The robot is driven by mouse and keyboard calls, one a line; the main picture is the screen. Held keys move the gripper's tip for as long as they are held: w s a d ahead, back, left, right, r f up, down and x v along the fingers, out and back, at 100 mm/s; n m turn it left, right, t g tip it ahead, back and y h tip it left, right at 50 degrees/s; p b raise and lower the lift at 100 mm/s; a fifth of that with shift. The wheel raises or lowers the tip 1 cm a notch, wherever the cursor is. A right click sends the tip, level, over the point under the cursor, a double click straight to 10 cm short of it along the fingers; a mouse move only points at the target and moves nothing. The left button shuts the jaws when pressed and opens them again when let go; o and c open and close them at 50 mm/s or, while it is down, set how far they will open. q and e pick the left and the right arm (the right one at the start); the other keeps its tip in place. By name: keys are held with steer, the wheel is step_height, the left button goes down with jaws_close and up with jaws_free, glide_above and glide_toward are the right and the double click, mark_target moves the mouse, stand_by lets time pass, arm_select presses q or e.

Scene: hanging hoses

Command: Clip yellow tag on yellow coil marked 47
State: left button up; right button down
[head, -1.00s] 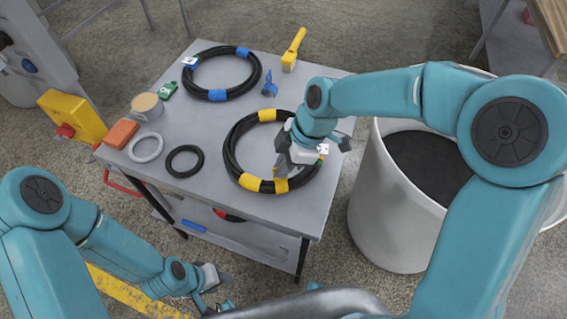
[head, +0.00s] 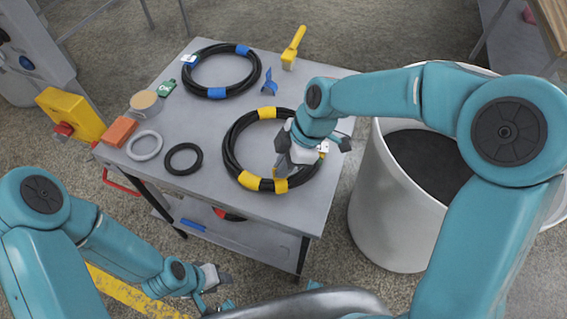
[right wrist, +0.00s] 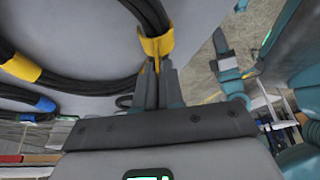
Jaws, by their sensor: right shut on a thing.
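The yellow-banded black coil (head: 231,150) lies flat at the table's near right. Yellow bands show at its far side and near side. A small white label (head: 322,147) shows at its right side, partly behind my wrist; its number is too small to read. My right gripper (head: 280,172) is over the coil's near right part. In the right wrist view its fingers (right wrist: 158,80) are shut on the yellow tag (right wrist: 157,47), which sits at the coil's strands and appears to reach around them. Whether it is fully closed I cannot tell. My left gripper (head: 213,290) hangs in front of the table, its jaws unclear.
A blue-banded coil (head: 190,80) lies at the table's far left, with a blue clip (head: 269,82) and a yellow-handled tool (head: 293,48) nearby. Small rings, an orange block (head: 120,131) and a round tub (head: 145,101) are at left. A large white bin (head: 385,225) stands at right.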

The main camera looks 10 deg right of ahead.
steer(key=shift+f, duration=0.15)
steer(key=c, duration=1.2)
jaws_free()
